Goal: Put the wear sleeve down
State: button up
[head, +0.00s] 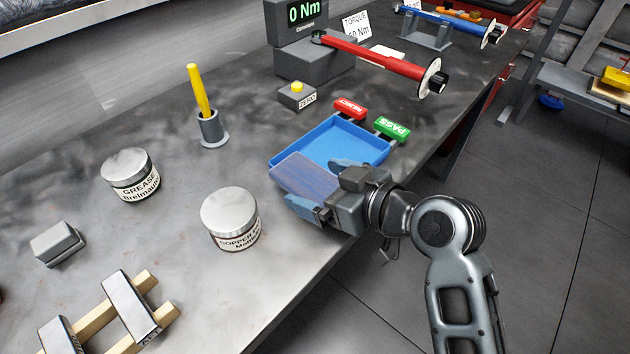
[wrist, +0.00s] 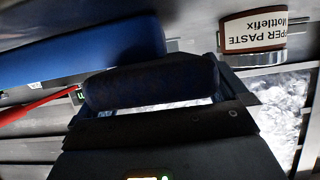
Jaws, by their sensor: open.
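The wear sleeve appears to be the dull blue-purple piece (head: 305,174) at the near end of the blue tray in the head view. In the wrist view it shows as a dark blue rounded bar (wrist: 150,84) between the fingers. My gripper (head: 328,186) is open around it, one finger on each side. The gripper hides part of the sleeve. I cannot tell whether the sleeve touches a finger, or whether it rests on the bench or on the tray's edge.
The blue tray (head: 345,142) has red REJECT (head: 349,109) and green PASS (head: 392,128) tags behind it. A copper paste tin (head: 230,218) stands left of my gripper, also in the wrist view (wrist: 253,33). A ZERO button box (head: 297,95) is farther back. The bench edge is close at right.

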aim_at(325, 187)
jog(key=c, duration=1)
jog(key=shift+r, duration=0.15)
jog(key=r, duration=0.4)
jog(key=shift+d+r+b, duration=0.15)
jog(key=shift+d+b, duration=0.1)
jog(key=shift+b, duration=0.05)
jog(key=s+d+r, duration=0.1)
jog(key=d+r, duration=0.1)
jog(key=d, duration=0.1)
jog(key=s+d+r, duration=0.1)
jog(key=d+r, duration=0.1)
jog(key=d, duration=0.2)
jog(key=s+d+r+b, duration=0.1)
jog(key=d+r, duration=0.1)
jog(key=d, duration=0.2)
jog(key=shift+r, duration=0.2)
